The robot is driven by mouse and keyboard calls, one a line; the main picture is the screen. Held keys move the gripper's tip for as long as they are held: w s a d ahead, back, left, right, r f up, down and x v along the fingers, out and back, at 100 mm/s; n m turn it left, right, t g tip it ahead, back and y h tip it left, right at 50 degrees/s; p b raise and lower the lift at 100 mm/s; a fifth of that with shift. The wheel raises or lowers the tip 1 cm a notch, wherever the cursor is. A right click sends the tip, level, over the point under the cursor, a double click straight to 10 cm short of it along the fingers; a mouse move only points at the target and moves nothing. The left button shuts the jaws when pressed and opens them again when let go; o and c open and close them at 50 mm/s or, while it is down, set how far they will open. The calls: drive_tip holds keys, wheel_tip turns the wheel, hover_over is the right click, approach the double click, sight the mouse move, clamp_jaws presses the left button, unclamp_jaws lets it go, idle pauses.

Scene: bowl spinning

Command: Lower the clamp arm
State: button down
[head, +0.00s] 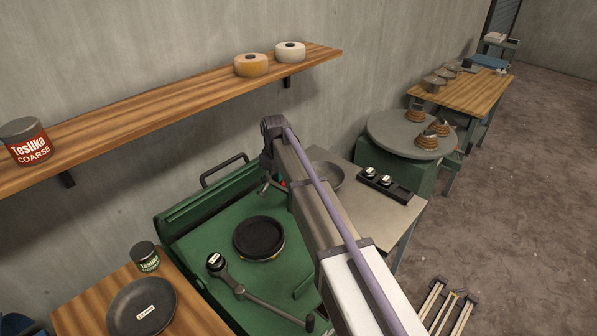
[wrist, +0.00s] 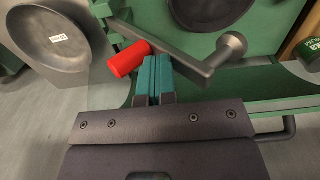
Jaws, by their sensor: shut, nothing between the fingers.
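The clamp arm (wrist: 185,55) is a dull grey bar in the wrist view, with a bulb end on the right and a red cylindrical grip (wrist: 129,59) on the left. Its bulb end (head: 265,187) shows in the head view at the back of the green machine (head: 225,205); my arm hides most of the rest. My gripper (wrist: 153,75) has its teal fingers together and empty, just right of the red grip and close to the bar. I cannot tell whether they touch it. A dark round disc (wrist: 207,8) lies beyond the bar, also at the machine's middle in the head view (head: 258,237).
A lever with a black handle (head: 262,300) lies across the machine's front. A labelled grey bowl (wrist: 58,38) is left of my gripper in the wrist view. A wooden shelf (head: 190,98) runs along the back wall. A rail handle (wrist: 275,134) is at lower right.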

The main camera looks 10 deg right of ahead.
sight(268, 182)
drive_tip(key=shift+s+a+f+b, duration=0.4)
drive_tip(key=shift+a+f+b, duration=0.05)
drive_tip(key=shift+f, duration=0.1)
drive_tip(key=shift+s+a+f, duration=0.2)
drive_tip(key=shift+s+a, duration=0.1)
drive_tip(key=shift+a, duration=0.15)
drive_tip(key=shift+s+a+f+b, duration=0.3)
drive_tip(key=shift+f+b, duration=0.25)
drive_tip(key=shift+b, duration=0.2)
drive_tip(key=shift+s+a+f+b, duration=0.3)
drive_tip(key=shift+a+f+b, duration=0.05)
drive_tip(key=shift+a, duration=0.1)
drive_tip(key=shift+r, duration=0.1)
wheel_tip(268, 182, up, 12)
drive_tip(key=p, duration=1.2)
